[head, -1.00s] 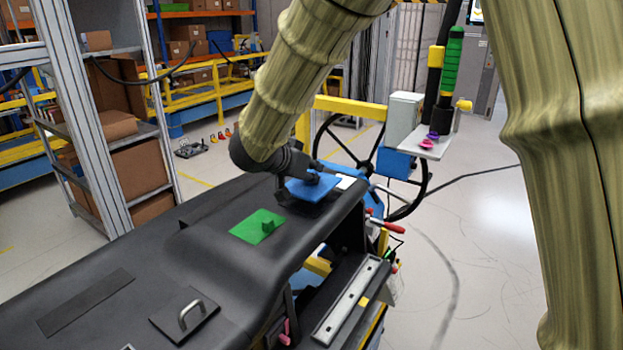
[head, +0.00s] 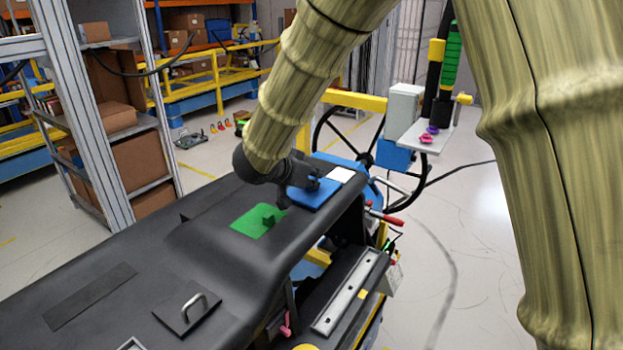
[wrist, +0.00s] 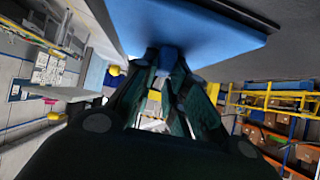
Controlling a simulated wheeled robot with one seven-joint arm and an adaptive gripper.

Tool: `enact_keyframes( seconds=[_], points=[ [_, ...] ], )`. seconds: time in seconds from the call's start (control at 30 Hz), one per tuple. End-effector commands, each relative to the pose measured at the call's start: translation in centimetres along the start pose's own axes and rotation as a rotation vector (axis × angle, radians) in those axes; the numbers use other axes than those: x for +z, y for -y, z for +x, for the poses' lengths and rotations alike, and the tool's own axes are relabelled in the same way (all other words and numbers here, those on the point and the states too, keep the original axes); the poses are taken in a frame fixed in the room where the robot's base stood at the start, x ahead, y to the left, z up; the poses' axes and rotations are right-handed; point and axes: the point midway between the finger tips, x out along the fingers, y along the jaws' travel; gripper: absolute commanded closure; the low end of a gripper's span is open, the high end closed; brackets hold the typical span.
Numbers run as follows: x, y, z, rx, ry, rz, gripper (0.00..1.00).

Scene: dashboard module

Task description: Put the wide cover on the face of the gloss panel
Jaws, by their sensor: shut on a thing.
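My gripper (head: 308,184) is shut on the small knob of a blue plate-like cover (head: 313,199) at the far right end of the black dashboard. The wrist view shows the fingers (wrist: 166,68) closed around the blue knob, with the flat blue cover (wrist: 205,28) beyond them. The cover lies roughly flat, at or very near the dashboard surface; I cannot tell whether it touches. Any panel face under it is hidden, and I cannot tell which face is the gloss panel.
A black plate with a metal handle (head: 192,308) is nearer. A white patch (head: 341,174) lies just beyond the blue cover. A steering wheel and red-handled lever (head: 386,216) stand to the right.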

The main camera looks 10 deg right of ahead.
Motion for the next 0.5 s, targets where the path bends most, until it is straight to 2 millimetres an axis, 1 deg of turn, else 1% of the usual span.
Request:
enact_keyframes(
  seconds=[0.03,0.13,0.5],
  points=[
    [0.01,0.00,0.02,0.000,0.000,0.000,0.82],
    [0.00,0.00,0.00,0.000,0.000,0.000,0.64],
    [-0.08,0.01,-0.07,0.000,0.001,0.000,0.64]
  ],
)
